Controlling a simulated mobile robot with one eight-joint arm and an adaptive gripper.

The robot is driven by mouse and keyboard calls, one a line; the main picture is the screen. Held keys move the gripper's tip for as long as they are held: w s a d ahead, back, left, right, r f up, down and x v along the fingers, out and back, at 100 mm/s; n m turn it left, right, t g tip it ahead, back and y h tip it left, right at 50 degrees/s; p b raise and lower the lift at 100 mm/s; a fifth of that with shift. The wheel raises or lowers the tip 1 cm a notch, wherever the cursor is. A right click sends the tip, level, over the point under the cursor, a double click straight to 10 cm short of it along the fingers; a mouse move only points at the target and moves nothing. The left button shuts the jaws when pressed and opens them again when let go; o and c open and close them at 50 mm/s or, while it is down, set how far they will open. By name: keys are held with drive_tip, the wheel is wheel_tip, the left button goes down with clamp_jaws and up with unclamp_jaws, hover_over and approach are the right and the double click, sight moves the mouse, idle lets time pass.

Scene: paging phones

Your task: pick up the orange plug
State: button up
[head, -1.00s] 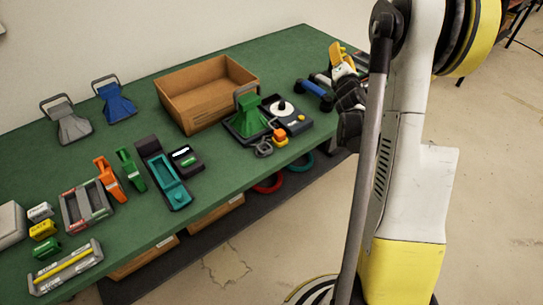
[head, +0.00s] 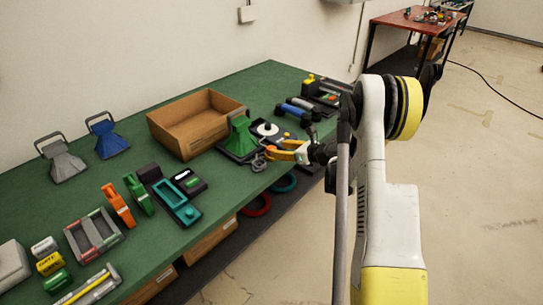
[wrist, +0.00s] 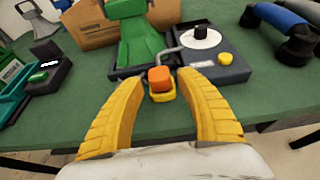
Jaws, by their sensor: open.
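The orange plug (wrist: 159,78) has an orange block on a yellow base. It stands near the table's front edge with a grey cable or loop behind it. It also shows small in the head view (head: 270,149), partly hidden by my fingers. My gripper (wrist: 158,84) is open, with its two yellow fingers on either side of the plug at the tips and a gap on each side. In the head view my gripper (head: 277,151) reaches in from the right, low over the table edge.
A brown open box (head: 180,135) is farther back. Blue-handled items (head: 298,110) lie to the right. Green tabletop is bare beside the plug.

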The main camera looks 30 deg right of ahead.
sight(271, 148)
drive_tip(key=b+x, duration=0.1)
drive_tip(key=x, duration=0.1)
drive_tip(key=b+x, duration=0.1)
drive_tip(key=x, duration=0.2)
drive_tip(key=shift+a+f, duration=0.1)
drive_tip(key=shift+f, duration=0.2)
drive_tip(key=shift+s+r, duration=0.1)
drive_tip(key=shift+r, duration=0.05)
clamp_jaws()
